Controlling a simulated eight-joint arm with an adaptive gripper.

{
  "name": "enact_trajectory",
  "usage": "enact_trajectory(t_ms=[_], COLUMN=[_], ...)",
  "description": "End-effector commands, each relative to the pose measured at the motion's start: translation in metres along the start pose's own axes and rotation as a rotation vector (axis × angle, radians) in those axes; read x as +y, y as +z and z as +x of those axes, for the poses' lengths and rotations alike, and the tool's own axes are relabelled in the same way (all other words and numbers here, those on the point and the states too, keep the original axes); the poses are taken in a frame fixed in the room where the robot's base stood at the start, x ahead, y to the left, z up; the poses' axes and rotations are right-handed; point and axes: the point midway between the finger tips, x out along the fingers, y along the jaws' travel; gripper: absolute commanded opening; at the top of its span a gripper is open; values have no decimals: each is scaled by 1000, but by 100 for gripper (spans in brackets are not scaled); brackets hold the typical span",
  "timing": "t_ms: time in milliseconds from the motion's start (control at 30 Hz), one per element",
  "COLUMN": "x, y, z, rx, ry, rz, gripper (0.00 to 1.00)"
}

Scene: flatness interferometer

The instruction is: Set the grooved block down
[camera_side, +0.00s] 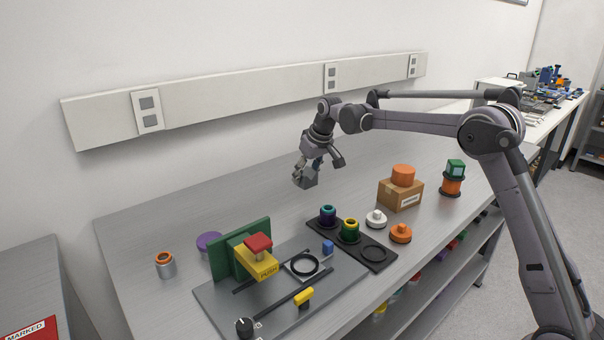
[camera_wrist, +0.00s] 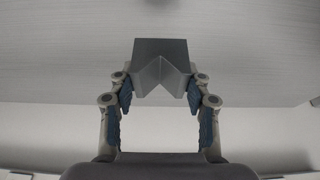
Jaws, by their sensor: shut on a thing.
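The grooved block is a grey block with a V-shaped notch. In the wrist view the grooved block (camera_wrist: 176,52) sits between the fingertips of my gripper (camera_wrist: 161,88), notch facing the camera. My gripper is shut on it, with a blue-padded finger on either side. In the side view my gripper (camera_side: 318,168) hangs above the back part of the metal bench (camera_side: 160,215), and the block (camera_side: 305,178) shows below the fingers, apart from the bench top.
A dark plate (camera_side: 374,253) holds a purple-and-teal ring piece (camera_side: 327,215) and a yellow-and-green one (camera_side: 349,230). A grey fixture plate (camera_side: 225,311) carries a yellow PUSH block (camera_side: 262,264). A cardboard box (camera_side: 401,196) stands right. The bench's back left is clear.

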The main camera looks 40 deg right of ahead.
Motion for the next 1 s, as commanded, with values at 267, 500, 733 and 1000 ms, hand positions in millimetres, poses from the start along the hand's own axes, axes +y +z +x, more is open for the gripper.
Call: enact_trajectory(t_ms=[267, 500, 733, 1000], x=[-32, -35, -35, -35], y=[-13, -7, 2, 2], z=[30, 50, 70, 71], rx=[1, 1, 1, 1], ry=[0, 0, 0, 0], rz=[0, 1, 1, 1], gripper=[6, 6, 6, 6])
